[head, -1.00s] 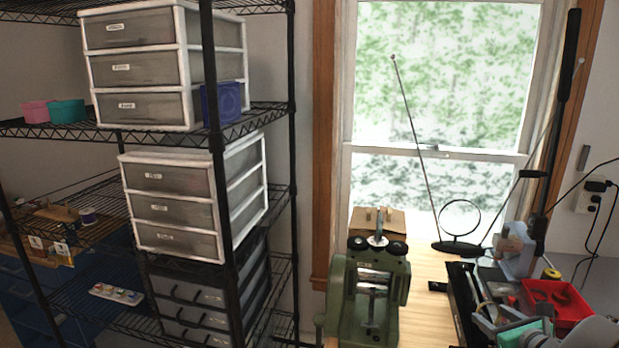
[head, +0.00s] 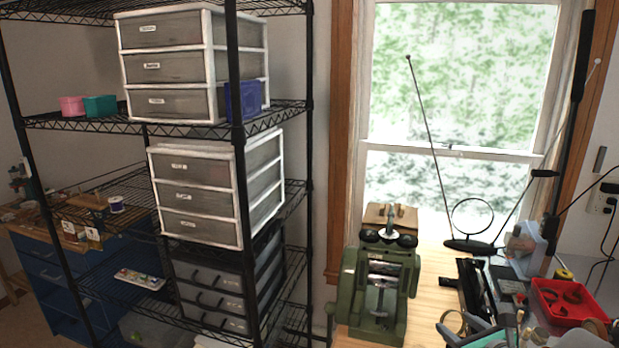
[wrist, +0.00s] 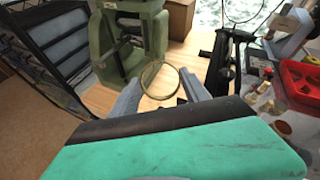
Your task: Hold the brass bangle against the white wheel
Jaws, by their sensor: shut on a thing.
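The brass bangle (head: 453,320) is a thin ring at the bottom edge of the head view, beside my gripper (head: 468,334). In the wrist view the bangle (wrist: 178,80) stands out ahead of the fingers of my gripper (wrist: 162,94). My gripper is shut on it and holds it up, with the green rolling mill behind. I cannot clearly make out a white wheel in either view. A pale grey machine (head: 530,262) stands on the bench at the right; whether it carries the wheel I cannot tell.
The green rolling mill (head: 378,290) stands on the wooden bench (head: 432,268). A red tray (head: 570,318) with dark items, a black tool and a ring on a stand (head: 472,217) are at the right. A wire shelf (head: 135,122) with drawer units fills the left.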

